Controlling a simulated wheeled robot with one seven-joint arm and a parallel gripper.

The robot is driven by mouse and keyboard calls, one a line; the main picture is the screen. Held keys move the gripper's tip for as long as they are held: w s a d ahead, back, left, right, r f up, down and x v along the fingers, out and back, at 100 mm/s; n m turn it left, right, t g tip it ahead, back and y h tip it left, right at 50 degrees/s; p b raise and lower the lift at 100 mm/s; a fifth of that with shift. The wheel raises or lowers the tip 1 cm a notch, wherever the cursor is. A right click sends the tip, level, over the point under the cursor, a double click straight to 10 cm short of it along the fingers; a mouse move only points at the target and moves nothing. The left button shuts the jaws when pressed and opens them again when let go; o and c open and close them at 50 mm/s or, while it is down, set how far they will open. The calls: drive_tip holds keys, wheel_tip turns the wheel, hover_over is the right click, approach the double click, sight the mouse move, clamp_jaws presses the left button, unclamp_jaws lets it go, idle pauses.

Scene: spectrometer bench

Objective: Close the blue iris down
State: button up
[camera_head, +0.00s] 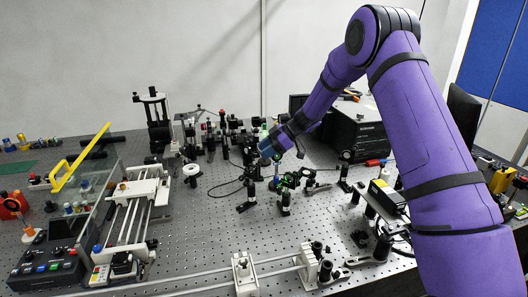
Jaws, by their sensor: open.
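My arm reaches in from the right, and my gripper (266,150) is at its far end, low over the crowded optics in the middle of the bench. It is open, but its fingers are small and hard to separate from the parts behind. A small blue part (276,172) shows just below my gripper among the post-mounted optics. It is too small to tell whether it is the blue iris or where its lever stands. I cannot tell whether the gripper touches anything. The wrist and gripper hide part of the optics behind them.
Green-ringed mounts (288,181) stand close below my gripper, with several dark posts around. A large black box (352,133) stands behind to the right. A white railed stage (133,208) is at left. The perforated bench top (205,245) is clear at front centre-left.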

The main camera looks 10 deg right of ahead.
drive_tip(key=v, duration=1)
